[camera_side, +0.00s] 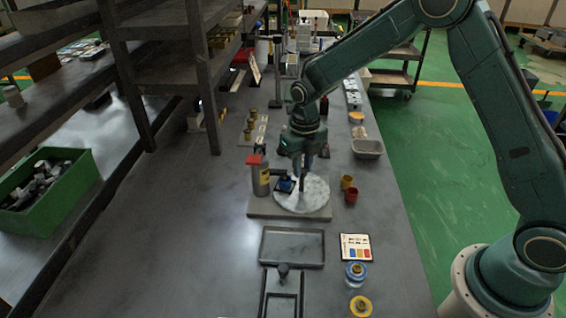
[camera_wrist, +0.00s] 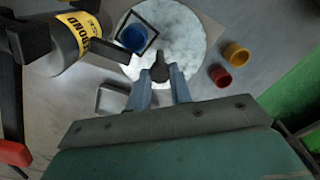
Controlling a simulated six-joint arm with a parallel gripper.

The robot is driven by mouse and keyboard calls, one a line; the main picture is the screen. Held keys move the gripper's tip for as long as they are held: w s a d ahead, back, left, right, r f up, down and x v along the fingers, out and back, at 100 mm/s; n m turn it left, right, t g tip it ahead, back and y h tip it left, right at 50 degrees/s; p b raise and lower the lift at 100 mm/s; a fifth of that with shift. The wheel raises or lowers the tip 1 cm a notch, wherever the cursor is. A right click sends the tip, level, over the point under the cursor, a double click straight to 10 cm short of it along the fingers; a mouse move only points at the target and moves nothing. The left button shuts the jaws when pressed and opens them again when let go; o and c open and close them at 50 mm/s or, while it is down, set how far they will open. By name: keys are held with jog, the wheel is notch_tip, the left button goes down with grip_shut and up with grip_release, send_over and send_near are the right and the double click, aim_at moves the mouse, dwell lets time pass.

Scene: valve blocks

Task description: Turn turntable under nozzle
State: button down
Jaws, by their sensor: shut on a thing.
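The turntable is a pale, mottled round disc (camera_side: 316,194) on a grey base plate (camera_side: 262,208) in the middle of the bench. In the wrist view the disc (camera_wrist: 186,40) fills the upper middle, with a blue round piece in a dark square frame (camera_wrist: 133,37) at its left edge. The nozzle unit is a grey cylinder with a yellow label (camera_wrist: 65,45), standing left of the disc; its arm reaches over the disc's edge. It shows in the side view with a red top (camera_side: 260,178). My gripper (camera_wrist: 160,72) points down over the disc, shut on a small dark knob (camera_wrist: 160,66).
A yellow cup (camera_side: 346,182) and a red cup (camera_side: 351,195) stand just right of the disc. A grey tray (camera_side: 292,248) and a colour card (camera_side: 356,247) lie in front. A metal pan (camera_side: 368,148) sits behind on the right. Bare bench lies to the left.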

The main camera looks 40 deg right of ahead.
dwell(0.4)
jog(key=c, duration=1.3)
grip_release()
jog(key=shift+o, duration=0.2)
jog(key=shift+r, duration=0.1)
notch_tip(320, 180, up, 14)
